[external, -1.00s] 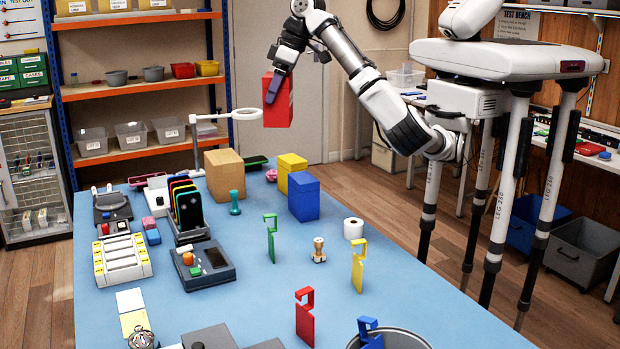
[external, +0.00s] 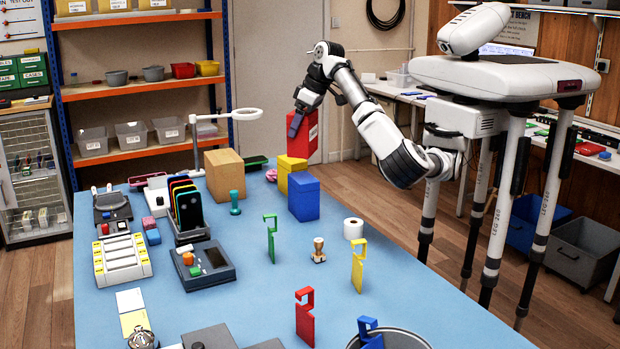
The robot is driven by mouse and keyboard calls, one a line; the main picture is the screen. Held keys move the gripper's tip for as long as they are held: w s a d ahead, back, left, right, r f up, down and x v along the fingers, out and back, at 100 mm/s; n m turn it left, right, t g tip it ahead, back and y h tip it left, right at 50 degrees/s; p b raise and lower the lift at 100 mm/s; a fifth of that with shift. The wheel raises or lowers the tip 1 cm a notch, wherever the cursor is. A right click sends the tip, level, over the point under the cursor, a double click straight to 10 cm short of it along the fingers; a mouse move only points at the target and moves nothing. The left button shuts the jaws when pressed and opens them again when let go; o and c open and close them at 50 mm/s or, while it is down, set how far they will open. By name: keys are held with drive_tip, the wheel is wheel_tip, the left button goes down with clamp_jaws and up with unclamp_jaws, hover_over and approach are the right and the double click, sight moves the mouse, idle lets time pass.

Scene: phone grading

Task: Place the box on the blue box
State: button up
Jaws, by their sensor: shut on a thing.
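The red box (external: 306,137) is upright and slightly tilted, held in the air above the back of the table. My gripper (external: 296,122) is shut on it from above. The blue box (external: 304,198) stands on the table, lower in the picture than the red box, with its top bare. The yellow box (external: 286,170) stands just behind and left of the blue box. The red box's lower edge overlaps the yellow box's top in the picture; I cannot tell whether they touch.
A brown box (external: 224,175) stands left of the yellow box. A toilet roll (external: 353,228), a stamp (external: 318,250) and a green hook-shaped piece (external: 270,240) stand in front of the blue box.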

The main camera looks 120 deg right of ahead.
sight(314, 117)
drive_tip(key=shift+f, duration=3.5)
drive_tip(key=shift+f, duration=0.15)
drive_tip(key=o, duration=0.9)
drive_tip(key=shift+r, duration=0.3)
drive_tip(key=v, duration=1.1)
drive_tip(key=shift+s+a+r, duration=0.1)
drive_tip(key=shift+a+r, duration=0.05)
drive_tip(key=shift+r, duration=0.15)
